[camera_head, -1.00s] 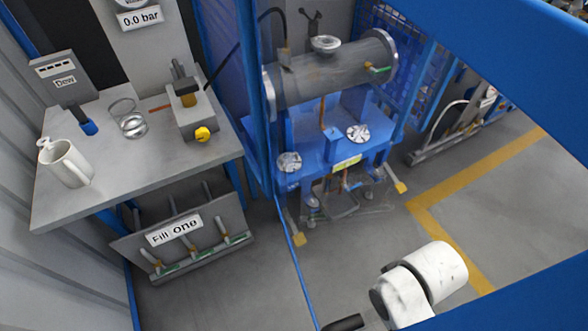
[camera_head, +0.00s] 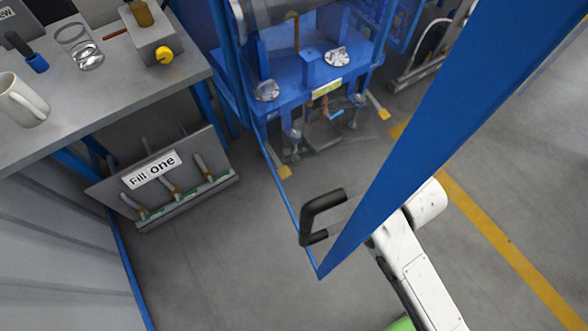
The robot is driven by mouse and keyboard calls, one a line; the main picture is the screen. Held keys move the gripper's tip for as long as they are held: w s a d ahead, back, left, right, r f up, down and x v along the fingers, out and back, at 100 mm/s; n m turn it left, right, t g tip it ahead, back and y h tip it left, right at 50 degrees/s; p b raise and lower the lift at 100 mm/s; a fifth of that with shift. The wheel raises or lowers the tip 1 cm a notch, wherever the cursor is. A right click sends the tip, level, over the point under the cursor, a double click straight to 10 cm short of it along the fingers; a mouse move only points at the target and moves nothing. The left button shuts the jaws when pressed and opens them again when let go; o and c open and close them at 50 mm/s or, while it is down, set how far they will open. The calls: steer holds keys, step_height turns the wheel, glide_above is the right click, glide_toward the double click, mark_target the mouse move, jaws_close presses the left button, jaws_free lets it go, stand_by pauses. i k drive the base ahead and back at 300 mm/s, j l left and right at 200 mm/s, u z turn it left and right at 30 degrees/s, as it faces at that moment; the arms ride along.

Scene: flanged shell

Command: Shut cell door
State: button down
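The cell door's blue frame shows as a wide bar (camera_head: 440,130) slanting from the upper right down to a corner near the middle. A thin blue rail runs from that corner back toward the upper left. A black handle (camera_head: 322,215) sits beside the bar's lower end. My white arm (camera_head: 420,275) is at the lower middle, partly hidden by the bar, with its rounded joint just right of it. My gripper cannot be made out, so its state and any contact with the handle do not show.
A grey bench (camera_head: 110,85) with a mug (camera_head: 20,100) stands at the left, above a rack labelled "Fill one" (camera_head: 165,180). Blue equipment (camera_head: 310,75) with yellow-tipped feet stands at the back. Grey floor with a yellow line (camera_head: 500,235) is open at the right.

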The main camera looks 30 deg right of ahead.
mark_target(502, 43)
steer(key=k+j+u, duration=0.25)
steer(key=j, duration=0.3)
steer(key=k+j+u, duration=0.25)
steer(key=k+j, duration=0.15)
steer(key=j, duration=0.25)
